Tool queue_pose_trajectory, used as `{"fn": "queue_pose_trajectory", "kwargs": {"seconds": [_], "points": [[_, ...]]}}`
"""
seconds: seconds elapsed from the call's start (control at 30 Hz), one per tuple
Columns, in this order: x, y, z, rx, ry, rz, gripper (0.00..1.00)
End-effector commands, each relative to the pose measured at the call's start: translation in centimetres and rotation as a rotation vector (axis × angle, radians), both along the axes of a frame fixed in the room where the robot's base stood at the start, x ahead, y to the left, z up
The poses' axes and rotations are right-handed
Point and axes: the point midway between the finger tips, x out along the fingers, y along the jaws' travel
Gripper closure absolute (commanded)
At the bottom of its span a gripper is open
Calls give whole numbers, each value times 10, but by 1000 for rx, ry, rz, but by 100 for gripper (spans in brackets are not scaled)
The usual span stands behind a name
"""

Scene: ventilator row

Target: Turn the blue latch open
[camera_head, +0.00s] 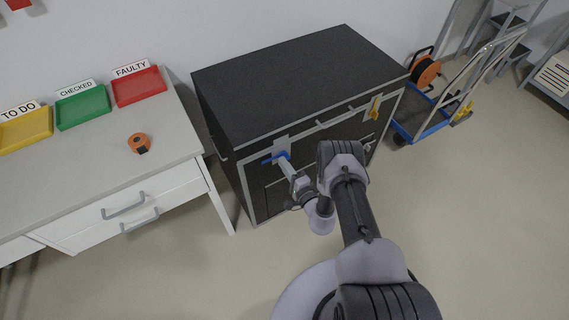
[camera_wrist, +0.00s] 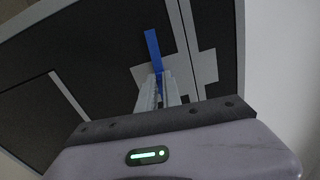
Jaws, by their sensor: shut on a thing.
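The blue latch (camera_head: 270,160) is on the upper left of the front of a black case with grey edges (camera_head: 300,68). In the wrist view the blue latch (camera_wrist: 152,48) stands out as a long bar beyond my fingertips, in front of a grey plate (camera_wrist: 204,66). My gripper (camera_head: 284,160) reaches the latch from the front. In the wrist view my gripper (camera_wrist: 158,82) has its fingers closed around the lower part of the latch. The fingers hide part of the latch.
A white workbench (camera_head: 168,188) with yellow (camera_head: 26,128), green (camera_head: 82,107) and red (camera_head: 138,86) trays and an orange tape roll (camera_head: 138,142) stands left. A hand truck (camera_head: 432,118) with a cable reel (camera_head: 426,72) stands right. Floor is clear at lower right.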

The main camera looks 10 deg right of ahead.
Motion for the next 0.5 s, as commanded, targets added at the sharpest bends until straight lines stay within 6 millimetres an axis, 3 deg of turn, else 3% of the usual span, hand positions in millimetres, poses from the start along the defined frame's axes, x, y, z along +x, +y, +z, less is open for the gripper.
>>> {"fn": "queue_pose_trajectory", "kwargs": {"seconds": [0.5], "points": [[-1,-1,-3,-93,-27,-2,100]]}}
